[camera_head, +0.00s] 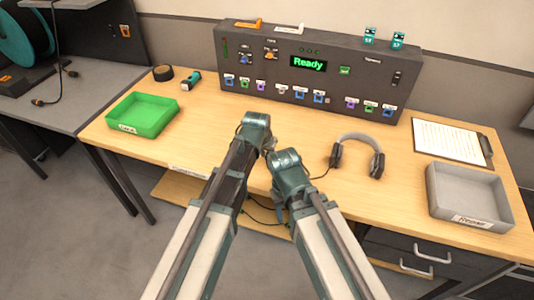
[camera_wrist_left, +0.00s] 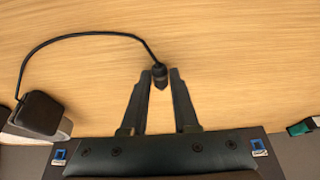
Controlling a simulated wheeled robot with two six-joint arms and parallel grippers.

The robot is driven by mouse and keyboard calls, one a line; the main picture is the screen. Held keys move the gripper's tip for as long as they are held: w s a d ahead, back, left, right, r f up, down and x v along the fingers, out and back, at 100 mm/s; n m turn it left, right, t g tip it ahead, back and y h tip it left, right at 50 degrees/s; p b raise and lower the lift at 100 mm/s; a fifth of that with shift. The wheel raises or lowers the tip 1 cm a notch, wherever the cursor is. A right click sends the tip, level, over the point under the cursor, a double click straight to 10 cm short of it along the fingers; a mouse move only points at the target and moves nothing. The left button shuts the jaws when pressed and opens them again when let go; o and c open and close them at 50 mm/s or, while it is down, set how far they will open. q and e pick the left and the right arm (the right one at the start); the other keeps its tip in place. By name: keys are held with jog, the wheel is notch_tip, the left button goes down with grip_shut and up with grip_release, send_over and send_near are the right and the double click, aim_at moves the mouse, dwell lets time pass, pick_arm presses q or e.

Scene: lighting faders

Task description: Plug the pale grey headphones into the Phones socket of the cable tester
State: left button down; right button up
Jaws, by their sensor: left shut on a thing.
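The pale grey headphones (camera_head: 359,138) with dark ear cups lie on the table right of my arms. One ear cup (camera_wrist_left: 38,113) shows in the left wrist view, with a black cable curving to a dark plug (camera_wrist_left: 159,77). My left gripper (camera_wrist_left: 160,79) is shut on this plug, above the wood. In the head view my left arm hides the plug. My right gripper (camera_head: 286,158) is close beside the left one; its fingers cannot be made out. The dark cable tester (camera_head: 300,75) stands at the back, its screen reading "Ready". Its small socket labels are unreadable.
A green tray (camera_head: 143,115) stands at the left, with a tape roll (camera_head: 163,73) and a teal item (camera_head: 191,80) behind it. A grey tray (camera_head: 468,197) and a clipboard (camera_head: 450,143) are at the right. The table between tester and headphones is clear.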

aim_at(267, 155)
pick_arm(q)
jog(key=shift+r+p, duration=2.05)
jog(key=shift+r, duration=0.25)
jog(key=shift+w, duration=0.1)
